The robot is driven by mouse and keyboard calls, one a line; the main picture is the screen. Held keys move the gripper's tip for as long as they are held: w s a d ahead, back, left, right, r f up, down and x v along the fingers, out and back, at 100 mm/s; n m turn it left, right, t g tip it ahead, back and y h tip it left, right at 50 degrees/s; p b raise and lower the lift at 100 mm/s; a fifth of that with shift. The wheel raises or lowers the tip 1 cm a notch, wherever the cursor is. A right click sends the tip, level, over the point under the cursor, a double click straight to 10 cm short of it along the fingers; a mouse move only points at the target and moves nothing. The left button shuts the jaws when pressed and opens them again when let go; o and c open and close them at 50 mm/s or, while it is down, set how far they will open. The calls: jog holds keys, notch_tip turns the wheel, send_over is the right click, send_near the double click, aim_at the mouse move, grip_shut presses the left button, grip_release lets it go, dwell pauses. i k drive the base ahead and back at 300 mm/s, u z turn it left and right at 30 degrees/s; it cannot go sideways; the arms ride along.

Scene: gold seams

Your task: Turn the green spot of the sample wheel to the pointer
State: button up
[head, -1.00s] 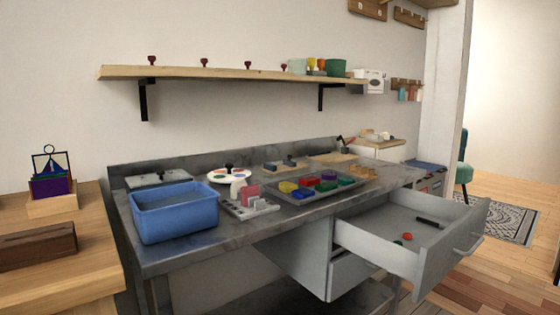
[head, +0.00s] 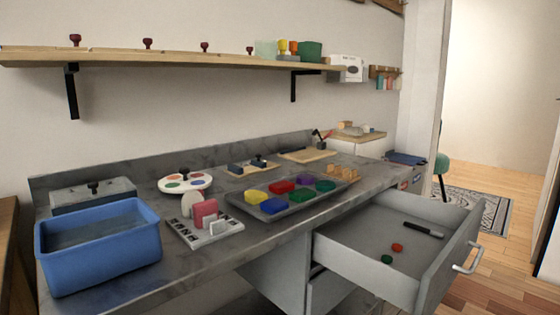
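The sample wheel (head: 185,183) is a white disc with several coloured spots. It stands toward the back of the grey bench, behind a small rack. A green spot (head: 173,185) shows on its left front side, and a dark knob sits at its back edge, though I cannot tell whether this is the pointer. Red and orange-toned spots are also visible, too small to read exactly. My gripper is in none of the views.
A blue tub (head: 98,250) stands at the bench's front left. A rack (head: 205,232) and a tray of coloured blocks (head: 290,212) stand right of it. An open drawer (head: 400,240) juts out from the bench's right front.

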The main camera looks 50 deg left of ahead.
aim_at(184, 181)
jog(key=z, duration=0.3)
jog(key=k, duration=1.2)
jog(key=u, duration=1.4)
jog(key=i, duration=0.65)
jog(key=z, duration=0.05)
